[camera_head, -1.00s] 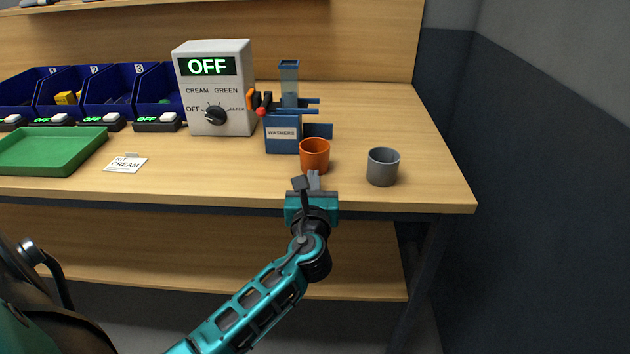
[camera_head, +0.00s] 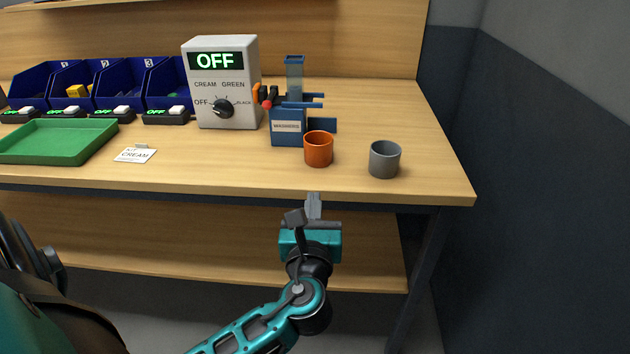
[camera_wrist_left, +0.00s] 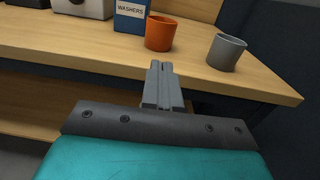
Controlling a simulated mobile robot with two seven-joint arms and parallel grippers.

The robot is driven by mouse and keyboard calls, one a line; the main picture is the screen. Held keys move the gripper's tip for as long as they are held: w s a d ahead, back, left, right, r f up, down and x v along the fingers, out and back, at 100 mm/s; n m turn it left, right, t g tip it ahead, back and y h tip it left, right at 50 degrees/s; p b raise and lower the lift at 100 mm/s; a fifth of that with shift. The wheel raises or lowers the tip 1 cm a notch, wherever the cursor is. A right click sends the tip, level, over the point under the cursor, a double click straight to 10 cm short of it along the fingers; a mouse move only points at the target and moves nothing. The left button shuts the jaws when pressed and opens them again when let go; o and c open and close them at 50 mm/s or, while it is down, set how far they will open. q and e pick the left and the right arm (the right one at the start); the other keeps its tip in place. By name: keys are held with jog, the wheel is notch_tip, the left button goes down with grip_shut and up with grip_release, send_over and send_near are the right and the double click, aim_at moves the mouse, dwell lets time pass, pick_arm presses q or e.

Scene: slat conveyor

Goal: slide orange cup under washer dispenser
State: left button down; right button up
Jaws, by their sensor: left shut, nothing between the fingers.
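The orange cup (camera_head: 318,149) stands upright on the bench, just in front and to the right of the blue washer dispenser (camera_head: 286,128) labelled WASHERS. A blue shelf piece juts out to the right of the dispenser, partly behind the cup. In the left wrist view, the orange cup (camera_wrist_left: 160,33) and the dispenser (camera_wrist_left: 131,14) show beyond the fingers. My left gripper (camera_head: 308,211) is shut and empty, below and in front of the bench's front edge, apart from the cup. Its fingertips (camera_wrist_left: 161,66) meet in the left wrist view. My right gripper is not in view.
A grey cup (camera_head: 384,160) stands right of the orange one. A white control box (camera_head: 222,85) reading OFF, a green tray (camera_head: 60,142), a CREAM card (camera_head: 135,155) and blue bins (camera_head: 115,84) are to the left. The bench top's right end is clear.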

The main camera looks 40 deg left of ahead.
pick_arm(q)
jog(key=r, duration=0.1)
jog(key=b, duration=0.1)
send_near(318, 136)
jog(key=shift+w+a+r, duration=0.1)
jog(key=shift+w+a, duration=0.3)
jog(key=shift+w, duration=0.1)
jog(key=shift+w+a, duration=0.1)
jog(key=shift+w+a, duration=0.2)
jog(key=shift+w, duration=0.1)
jog(key=x, duration=0.8)
jog(key=shift+w+a, duration=0.15)
jog(key=shift+w, duration=0.25)
